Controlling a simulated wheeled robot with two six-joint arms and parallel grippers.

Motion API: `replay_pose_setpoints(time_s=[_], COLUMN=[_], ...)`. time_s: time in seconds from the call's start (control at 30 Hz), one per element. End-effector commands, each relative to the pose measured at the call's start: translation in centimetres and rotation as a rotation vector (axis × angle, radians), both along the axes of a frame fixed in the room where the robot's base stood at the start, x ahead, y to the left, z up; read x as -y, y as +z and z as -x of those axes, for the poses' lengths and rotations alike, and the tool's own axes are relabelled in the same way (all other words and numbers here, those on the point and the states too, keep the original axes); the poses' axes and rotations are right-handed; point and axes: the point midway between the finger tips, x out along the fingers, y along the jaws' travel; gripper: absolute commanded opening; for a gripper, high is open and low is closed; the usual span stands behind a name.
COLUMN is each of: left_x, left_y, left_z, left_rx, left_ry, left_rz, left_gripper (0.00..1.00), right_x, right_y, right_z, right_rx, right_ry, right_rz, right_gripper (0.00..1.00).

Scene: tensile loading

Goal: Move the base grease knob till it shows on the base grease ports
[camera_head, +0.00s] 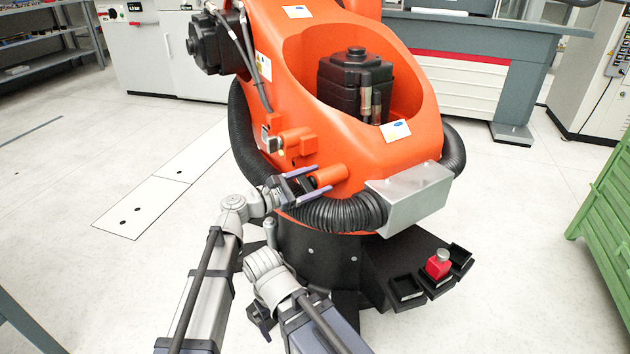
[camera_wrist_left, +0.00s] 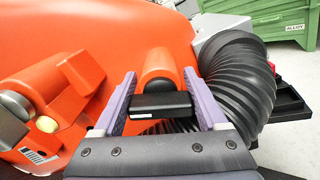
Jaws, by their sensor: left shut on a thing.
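An orange cylinder (camera_head: 331,174) with a black block at its near end sticks out of the side of the orange robot arm's base. It is the likeliest base grease knob, though no label shows. My left gripper (camera_head: 313,184) is shut on it. In the left wrist view the purple fingers lie either side of the black block (camera_wrist_left: 160,105), with the orange cylinder (camera_wrist_left: 157,66) behind. Beside it is an orange housing (camera_head: 298,141) with grey and yellowish caps (camera_wrist_left: 47,124), perhaps the grease ports. My right gripper (camera_head: 262,317) is low in the head view, mostly hidden behind its arm.
A black ribbed hose (camera_head: 340,214) runs close below the cylinder. A silver box (camera_head: 410,196) sits to its right. A black tray holds a red-topped item (camera_head: 438,263) at the lower right. A green crate (camera_head: 606,205) stands far right. The floor at left is clear.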

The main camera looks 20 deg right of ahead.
Motion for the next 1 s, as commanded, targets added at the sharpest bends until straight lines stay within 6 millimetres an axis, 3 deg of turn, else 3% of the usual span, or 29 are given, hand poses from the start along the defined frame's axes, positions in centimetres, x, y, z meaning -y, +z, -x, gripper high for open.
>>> replay_pose_setpoints(time_s=[0.73,0.77,1.0], left_x=[-0.02,-0.02,-0.01], left_y=[-0.04,-0.04,-0.04], left_z=[0.11,0.11,0.08], left_rx=[0.091,0.09,0.09], left_ry=[0.0,0.0,0.0], left_rz=[-0.026,-0.026,-0.026], left_gripper=[0.19,0.76,1.0], right_x=[0.0,0.0,0.0], right_y=[-0.03,-0.03,-0.03], right_z=[0.0,0.0,0.0], right_rx=[0.0,0.0,0.0], right_ry=[0.0,0.0,0.0], right_rz=[0.0,0.0,0.0], right_gripper=[1.0,1.0,1.0])
